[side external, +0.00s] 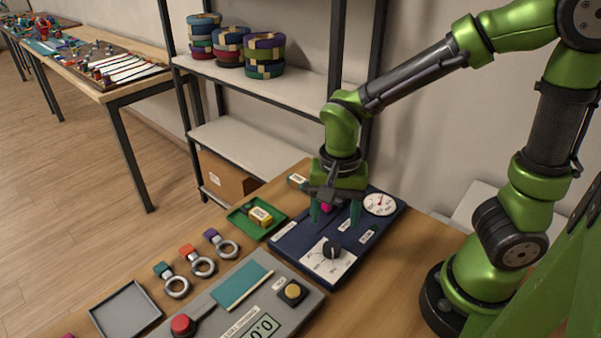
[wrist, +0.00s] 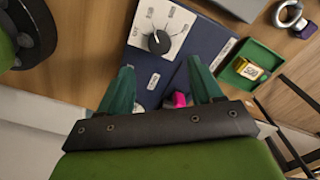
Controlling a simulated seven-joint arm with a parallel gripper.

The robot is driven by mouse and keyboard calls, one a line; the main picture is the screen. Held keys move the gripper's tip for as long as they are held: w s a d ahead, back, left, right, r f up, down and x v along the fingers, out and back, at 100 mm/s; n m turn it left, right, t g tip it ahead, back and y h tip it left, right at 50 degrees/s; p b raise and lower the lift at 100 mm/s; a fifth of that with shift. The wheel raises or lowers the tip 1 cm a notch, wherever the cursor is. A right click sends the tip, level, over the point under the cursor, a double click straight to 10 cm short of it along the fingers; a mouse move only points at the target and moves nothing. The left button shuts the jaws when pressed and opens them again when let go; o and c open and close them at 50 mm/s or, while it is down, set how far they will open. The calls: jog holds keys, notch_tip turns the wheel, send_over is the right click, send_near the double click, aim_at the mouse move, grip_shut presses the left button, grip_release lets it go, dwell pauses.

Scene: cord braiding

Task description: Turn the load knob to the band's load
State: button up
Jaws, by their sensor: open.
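The load knob (side external: 333,249) is black and round with a pale pointer line, on a white dial plate (side external: 322,268) with printed marks. It stands on a dark blue panel (side external: 291,251). The marks are too small to read. My gripper (side external: 335,213) is open and empty above the panel, behind the knob and apart from it. In the wrist view the knob (wrist: 160,42) lies beyond the fingertips (wrist: 160,68), roughly between them. A magenta part (wrist: 179,99) sits on the panel between the fingers. I cannot tell which thing is the band.
A round gauge (side external: 380,203) is at the panel's far right. A green tray (side external: 242,221) holds a yellow-labelled item (side external: 260,215). Several tagged rings (side external: 203,267) lie left. A grey console (side external: 213,312) with a red knob (side external: 182,324) is in front. A shelf (side external: 250,83) stands behind.

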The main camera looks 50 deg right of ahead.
notch_tip(320, 180, up, 8)
jog(key=shift+r, duration=0.25)
jog(key=s+d+r+n+t+y, duration=0.2)
jog(key=s+d+r+n+t, duration=0.1)
jog(key=n+t, duration=0.4)
jog(key=shift+s+d+r, duration=0.15)
jog(key=shift+d+r, duration=0.15)
jog(key=shift+r, duration=0.5)
